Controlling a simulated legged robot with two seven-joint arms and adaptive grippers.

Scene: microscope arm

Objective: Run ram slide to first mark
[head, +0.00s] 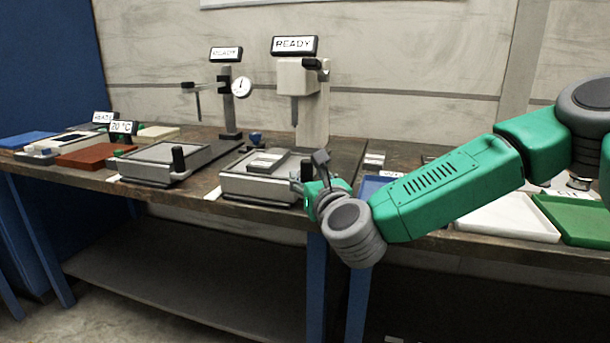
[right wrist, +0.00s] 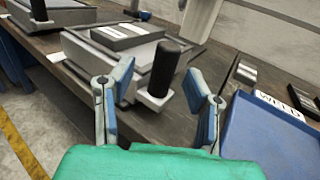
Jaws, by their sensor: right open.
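The ram press (head: 297,75) stands at the back of the bench under a READY sign. In front of it is a grey slide block (head: 258,185) with a plate on top, also in the right wrist view (right wrist: 105,48). An upright black handle (right wrist: 165,68) on a pale bracket stands at its near right corner. My right gripper (right wrist: 160,82) is open, with its two blue fingers apart on either side of the handle's line. In the head view this gripper is mostly hidden by my wrist. A first mark cannot be made out. My left gripper is not in view.
A second slide block (head: 160,165) with its own black handle stands to the left, below a dial gauge (head: 241,87). A blue tray (right wrist: 265,140) lies right of my right gripper. White (head: 505,217) and green (head: 578,220) trays lie farther right.

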